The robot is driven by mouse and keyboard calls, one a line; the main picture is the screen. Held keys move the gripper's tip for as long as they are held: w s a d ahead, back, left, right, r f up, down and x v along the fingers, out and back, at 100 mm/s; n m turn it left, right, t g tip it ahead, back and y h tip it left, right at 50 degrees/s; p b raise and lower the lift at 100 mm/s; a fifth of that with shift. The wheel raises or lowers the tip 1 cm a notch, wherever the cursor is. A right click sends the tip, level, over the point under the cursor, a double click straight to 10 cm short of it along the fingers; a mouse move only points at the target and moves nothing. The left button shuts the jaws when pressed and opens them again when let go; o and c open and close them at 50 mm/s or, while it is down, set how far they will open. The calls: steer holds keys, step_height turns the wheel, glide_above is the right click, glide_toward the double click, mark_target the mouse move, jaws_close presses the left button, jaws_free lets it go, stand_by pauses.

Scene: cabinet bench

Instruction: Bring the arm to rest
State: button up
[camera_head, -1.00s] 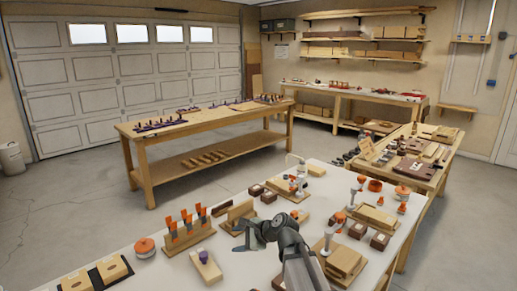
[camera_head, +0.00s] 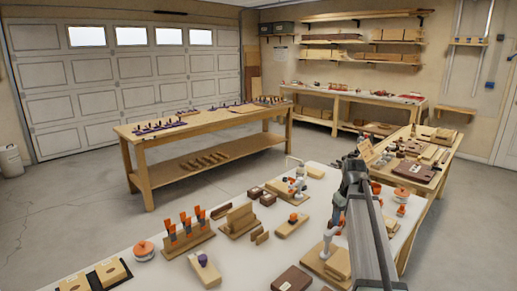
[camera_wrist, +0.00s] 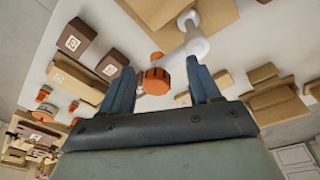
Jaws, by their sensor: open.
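My gripper (camera_wrist: 161,76) is open in the wrist view, its two blue-grey fingers spread apart with nothing held between them. Beyond the fingers is a white clamp-like fixture (camera_wrist: 193,40) with an orange end, which shows in the gap; I cannot tell how far away it is. In the head view my arm rises from the lower right over the bench (camera_head: 120,268), with its upper end raised near the right side of the bench. The fingers cannot be made out clearly in the head view.
The bench holds an orange-handled tool rack (camera_head: 186,236), a wooden block with a purple knob (camera_head: 205,270), an orange-lidded container (camera_head: 144,250), wooden boards with a clamp (camera_head: 326,262) and a dark block (camera_head: 292,279). Open floor (camera_head: 60,215) lies left of the bench.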

steer(key=s+d+f+g+h, duration=0.1)
steer(key=s+d+f, duration=0.3)
steer(key=d, duration=0.3)
steer(key=s+d+f+g+h, duration=0.1)
steer(key=s+d+f, duration=0.25)
steer(key=d, duration=0.35)
steer(key=s+d+f+g, duration=0.1)
steer(key=s+d+f, duration=0.3)
steer(key=d, duration=0.4)
steer(key=s+d+f+h, duration=0.15)
steer(key=s+f, duration=0.45)
steer(key=f, duration=0.6)
steer(key=s+a+f+m, duration=0.2)
steer(key=s+a+f, duration=0.35)
steer(key=f, duration=0.45)
steer(key=s+a+f+m, duration=0.2)
steer(key=s+a+f, duration=0.4)
steer(key=f, duration=0.4)
steer(key=s+a+f+m, duration=0.2)
steer(key=s+a+f, duration=0.4)
steer(key=f, duration=0.4)
steer(key=s+a+f+n+g+y, duration=0.1)
steer(key=s+a+g, duration=0.4)
steer(key=s+a, duration=1.3)
steer(key=shift+s+a+f+n+y, duration=0.4)
steer(key=shift+n+y, duration=0.5)
steer(key=shift+y, duration=0.35)
